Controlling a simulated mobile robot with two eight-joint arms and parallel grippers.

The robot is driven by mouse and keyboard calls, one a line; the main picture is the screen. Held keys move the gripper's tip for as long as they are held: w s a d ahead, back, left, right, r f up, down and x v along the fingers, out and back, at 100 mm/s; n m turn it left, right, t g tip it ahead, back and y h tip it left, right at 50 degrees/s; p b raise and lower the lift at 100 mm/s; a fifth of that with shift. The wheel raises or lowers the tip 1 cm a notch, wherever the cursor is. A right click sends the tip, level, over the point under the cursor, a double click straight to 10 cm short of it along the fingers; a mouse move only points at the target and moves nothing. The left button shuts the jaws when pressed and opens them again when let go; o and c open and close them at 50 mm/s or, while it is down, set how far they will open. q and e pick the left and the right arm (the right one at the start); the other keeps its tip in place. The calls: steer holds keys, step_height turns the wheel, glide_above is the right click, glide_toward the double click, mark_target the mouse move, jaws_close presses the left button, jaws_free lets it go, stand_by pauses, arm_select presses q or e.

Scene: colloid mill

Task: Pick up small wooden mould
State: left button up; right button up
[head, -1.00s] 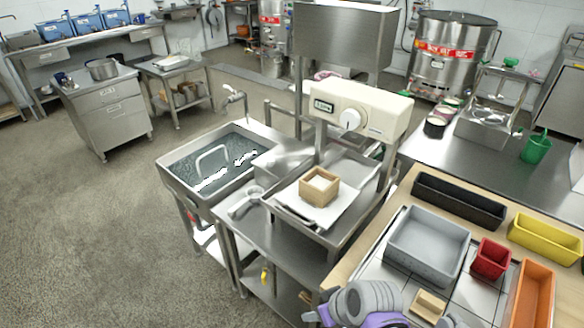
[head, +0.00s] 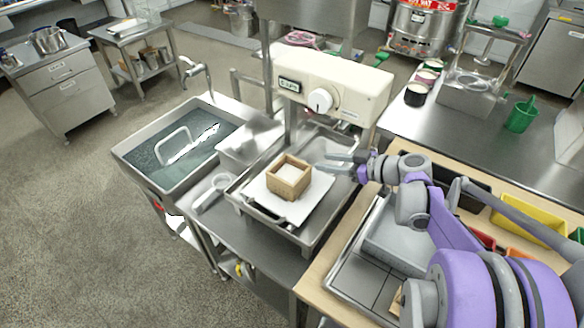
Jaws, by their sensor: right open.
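The small wooden mould (head: 285,187) is a square, open-topped box with pale material inside. It sits upright on a white sheet (head: 258,194) on the steel tray under the cream press machine. My right gripper (head: 331,162) is open and empty, to the right of the mould and apart from it, with its fingers pointing left towards the machine. My left gripper is out of view.
The cream press head (head: 335,88) with its round dial overhangs the back of the tray. A water-filled sink (head: 180,150) stands to the left. A grey bin (head: 395,245) and a yellow bin (head: 530,228) lie partly behind my right arm.

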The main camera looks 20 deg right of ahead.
mark_target(299, 161)
steer(key=x, duration=0.4)
steer(key=shift+w+a, duration=0.15)
steer(key=shift+a, duration=0.35)
steer(key=x, duration=0.5)
steer(key=shift+w+a+f, duration=0.15)
steer(key=shift+w+f, duration=0.05)
jaws_close()
stand_by(0.8)
